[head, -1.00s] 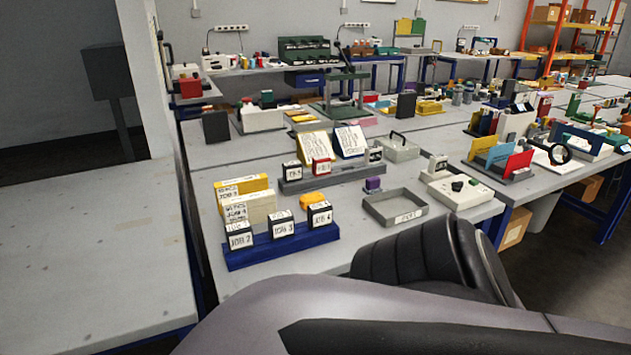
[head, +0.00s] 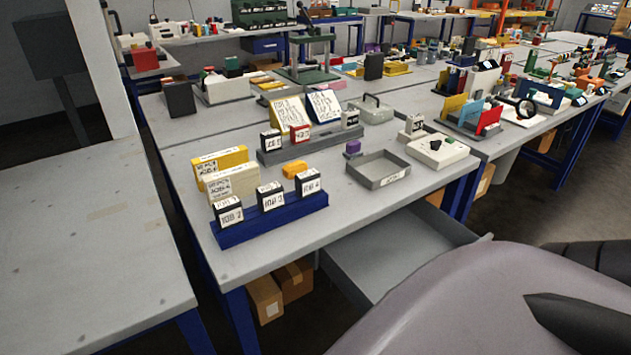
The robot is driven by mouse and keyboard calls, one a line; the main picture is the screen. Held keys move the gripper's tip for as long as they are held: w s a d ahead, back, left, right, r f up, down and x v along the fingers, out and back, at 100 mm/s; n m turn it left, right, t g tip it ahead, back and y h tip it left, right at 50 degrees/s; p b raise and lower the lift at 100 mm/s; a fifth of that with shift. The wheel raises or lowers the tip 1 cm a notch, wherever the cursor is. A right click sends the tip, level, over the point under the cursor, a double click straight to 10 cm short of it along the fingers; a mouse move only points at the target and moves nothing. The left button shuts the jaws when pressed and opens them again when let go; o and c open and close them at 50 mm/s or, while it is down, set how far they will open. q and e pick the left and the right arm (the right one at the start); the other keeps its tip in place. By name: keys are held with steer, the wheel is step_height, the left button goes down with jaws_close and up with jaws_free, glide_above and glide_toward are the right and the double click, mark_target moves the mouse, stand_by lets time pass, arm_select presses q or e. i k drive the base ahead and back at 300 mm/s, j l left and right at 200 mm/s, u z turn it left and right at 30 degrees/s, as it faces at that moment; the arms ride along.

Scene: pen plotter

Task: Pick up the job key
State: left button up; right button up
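Three black blocks with white labels stand in a blue rack (head: 272,221) at the near edge of the table in the head view. They look like job keys: JOB 2 (head: 229,212) at the left, JOB 3 (head: 270,197) in the middle and JOB 4 (head: 308,183) at the right. All are upright, and nothing holds them. Which one the task means cannot be told. Neither gripper is in view; only grey and black parts of my own body show at the lower right.
A yellow box (head: 221,163), a cream box (head: 232,184) and an orange block (head: 294,168) are behind the rack. A grey tray (head: 378,170) lies to the right. A grey open drawer (head: 350,272) juts out below the table edge. The left table (head: 90,240) is bare.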

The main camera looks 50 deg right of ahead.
mark_target(270, 197)
steer(key=i+j+z, duration=0.1)
steer(key=z, duration=0.35)
steer(key=j+z, duration=0.15)
steer(key=z, duration=0.25)
steer(key=i+j+z, duration=0.1)
steer(key=z, duration=0.35)
steer(key=j+z, duration=0.3)
steer(key=z, duration=0.15)
steer(key=j+z, duration=0.2)
steer(key=z, duration=0.2)
